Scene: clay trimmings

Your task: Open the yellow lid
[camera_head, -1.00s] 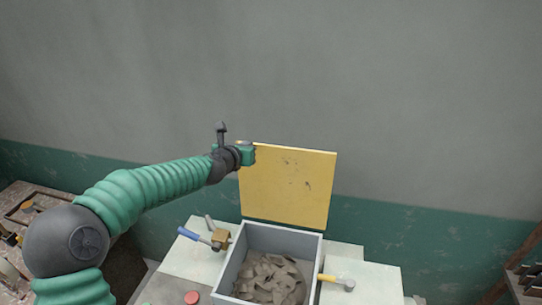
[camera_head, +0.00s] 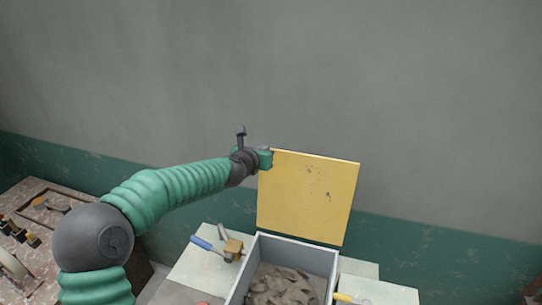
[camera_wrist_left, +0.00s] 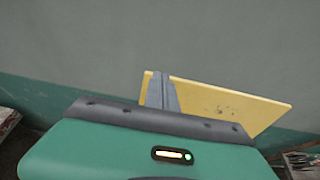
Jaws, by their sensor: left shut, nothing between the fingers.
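The yellow lid (camera_head: 305,197) stands upright at the back of a grey box (camera_head: 296,250), whose top is open. Clay trimmings (camera_head: 282,287) lie inside the box. My left gripper (camera_head: 265,158) is at the lid's upper left corner, in front of it or touching it; I cannot tell which. It is shut with nothing between its fingers. In the left wrist view the finger (camera_wrist_left: 161,91) overlaps the left part of the yellow lid (camera_wrist_left: 225,104). My right gripper is in neither view.
A blue-handled tool (camera_head: 203,243) and a small brass-coloured block (camera_head: 233,246) lie on the pale table (camera_head: 196,268) left of the box. A yellow-handled tool (camera_head: 343,298) lies at its right. A wall (camera_head: 420,120) stands behind. A workbench is at the far left.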

